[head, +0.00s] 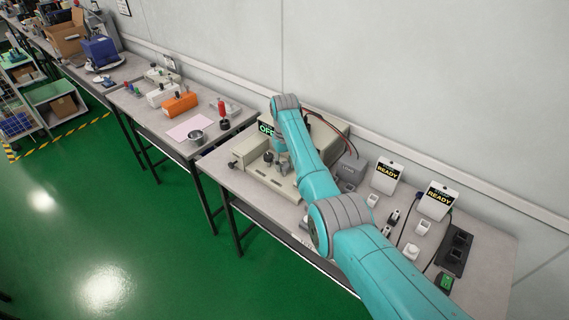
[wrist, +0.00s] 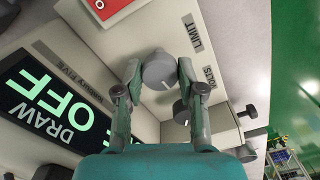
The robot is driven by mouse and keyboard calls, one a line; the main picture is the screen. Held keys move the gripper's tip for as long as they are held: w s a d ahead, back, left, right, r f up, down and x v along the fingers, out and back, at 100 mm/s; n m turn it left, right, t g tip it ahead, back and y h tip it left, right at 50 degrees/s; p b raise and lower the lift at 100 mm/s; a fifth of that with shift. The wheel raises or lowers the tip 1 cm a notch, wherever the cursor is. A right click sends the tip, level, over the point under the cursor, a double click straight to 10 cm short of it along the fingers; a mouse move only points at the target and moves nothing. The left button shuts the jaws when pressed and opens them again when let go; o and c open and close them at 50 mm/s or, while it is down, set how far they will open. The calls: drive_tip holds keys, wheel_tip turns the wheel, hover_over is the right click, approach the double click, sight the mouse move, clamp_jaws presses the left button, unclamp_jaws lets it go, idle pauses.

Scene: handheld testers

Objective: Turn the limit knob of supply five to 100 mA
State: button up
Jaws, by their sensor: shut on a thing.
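Supply five is a beige box (head: 255,175) on the near bench, partly behind my arm in the head view. In the wrist view its panel appears upside down, with a dark display (wrist: 50,105) reading DRAW OFF in green. The grey limit knob (wrist: 156,66), near the LIMIT label (wrist: 193,33), sits between the two fingertips of my gripper (wrist: 159,78), which is shut on it. A white mark on the knob points down and right in that view. I cannot read a scale. A second dark knob (wrist: 181,112) lies near the VOLTS label (wrist: 209,77).
Two READY signs (head: 388,174) and small white and dark devices stand right of the supply.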

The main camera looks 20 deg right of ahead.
sight(285, 165)
drive_tip(key=shift+n, duration=2.2)
drive_tip(key=o, duration=1.1)
drive_tip(key=shift+o, duration=0.2)
wheel_tip(285, 165, up, 12)
